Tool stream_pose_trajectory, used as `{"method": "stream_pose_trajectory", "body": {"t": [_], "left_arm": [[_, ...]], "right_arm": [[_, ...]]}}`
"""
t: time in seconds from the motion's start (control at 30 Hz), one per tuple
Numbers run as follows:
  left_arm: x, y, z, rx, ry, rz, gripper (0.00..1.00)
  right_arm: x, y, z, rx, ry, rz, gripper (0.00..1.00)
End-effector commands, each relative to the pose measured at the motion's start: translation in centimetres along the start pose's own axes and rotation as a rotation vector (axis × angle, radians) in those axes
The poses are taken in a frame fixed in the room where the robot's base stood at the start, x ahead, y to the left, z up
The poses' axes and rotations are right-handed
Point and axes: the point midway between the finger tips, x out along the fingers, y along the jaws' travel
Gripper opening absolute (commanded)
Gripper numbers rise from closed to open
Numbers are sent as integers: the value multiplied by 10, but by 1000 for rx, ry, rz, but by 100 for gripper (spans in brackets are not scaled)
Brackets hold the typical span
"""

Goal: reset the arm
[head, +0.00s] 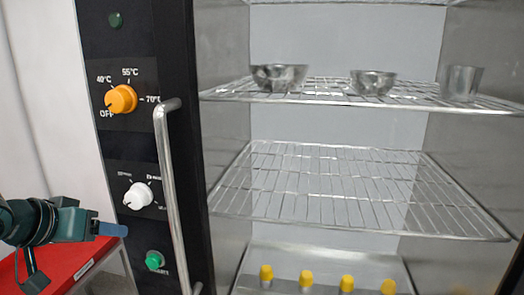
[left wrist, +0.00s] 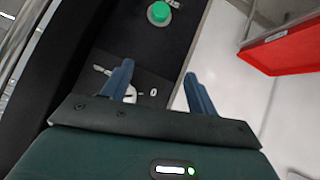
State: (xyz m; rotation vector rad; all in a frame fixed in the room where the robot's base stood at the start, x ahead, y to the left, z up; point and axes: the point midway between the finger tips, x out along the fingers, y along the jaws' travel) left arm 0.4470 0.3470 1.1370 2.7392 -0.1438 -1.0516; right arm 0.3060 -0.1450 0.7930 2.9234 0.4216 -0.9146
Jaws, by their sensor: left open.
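My left gripper (head: 112,229) comes in at the lower left of the head view, in front of the machine's black control panel (head: 128,45) and left of the green button (head: 154,260). In the left wrist view its two blue fingers (left wrist: 158,88) are spread apart with nothing between them. The green button also shows in the left wrist view (left wrist: 159,13), beyond the fingertips. My right gripper does not show in either view.
The upper wire rack (head: 330,98) carries metal bowls (head: 279,76) and a cup (head: 461,82). The middle rack (head: 350,185) is empty. Yellow-capped bottles (head: 306,279) stand below. A vertical handle (head: 172,190) and a red surface (head: 78,257) are near my left gripper.

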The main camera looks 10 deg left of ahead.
Motion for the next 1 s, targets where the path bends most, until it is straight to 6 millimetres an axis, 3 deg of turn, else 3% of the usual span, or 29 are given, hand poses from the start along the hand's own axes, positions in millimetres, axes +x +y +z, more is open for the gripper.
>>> {"method": "stream_pose_trajectory", "body": {"t": [0.03, 0.1, 0.2, 0.3, 0.4, 0.6, 0.77, 1.0], "left_arm": [[25, 2, 38, 20, -58, -4, 59], [50, 4, 86, 62, -123, -24, 59], [74, 14, 158, 121, -217, -47, 59], [82, 28, 220, 172, -301, -68, 59], [80, 41, 266, 206, -367, -84, 59], [65, 64, 328, 245, -473, -112, 59], [48, 80, 363, 260, -553, -133, 59], [92, 87, 362, 294, -378, -79, 59]], "right_arm": [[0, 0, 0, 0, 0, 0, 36], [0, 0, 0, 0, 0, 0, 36], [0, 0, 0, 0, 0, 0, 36], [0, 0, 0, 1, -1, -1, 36], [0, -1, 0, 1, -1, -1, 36], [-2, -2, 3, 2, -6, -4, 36], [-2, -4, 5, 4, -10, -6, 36], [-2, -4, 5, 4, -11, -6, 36]]}}
